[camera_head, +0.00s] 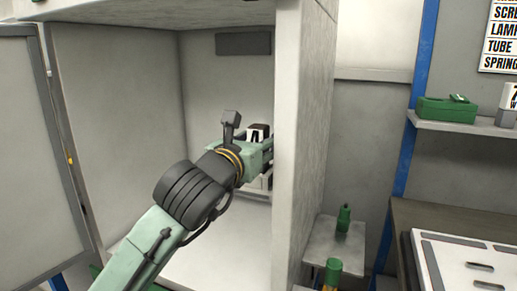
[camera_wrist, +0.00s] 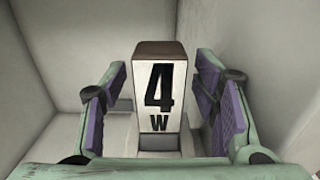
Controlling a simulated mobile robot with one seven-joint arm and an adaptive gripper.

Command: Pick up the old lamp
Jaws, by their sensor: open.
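The old lamp looks like a white block with a dark brown top and a black "4 W" on its face (camera_wrist: 160,85). It stands upright inside the cabinet, and its upper part shows past my wrist in the head view (camera_head: 258,131). My gripper (camera_wrist: 161,78) is open, with one purple-padded finger on each side of the lamp and a visible gap on both sides. In the head view my gripper (camera_head: 264,152) is inside the cabinet, partly hidden by its right wall. The lamp's base is partly hidden.
The cabinet's right wall (camera_head: 300,150) stands close beside my gripper. The open door (camera_head: 40,150) is at the left. A green bottle (camera_head: 344,218) stands on a small ledge outside. A shelf at right holds a green box (camera_head: 445,109). The cabinet floor (camera_head: 215,250) is clear.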

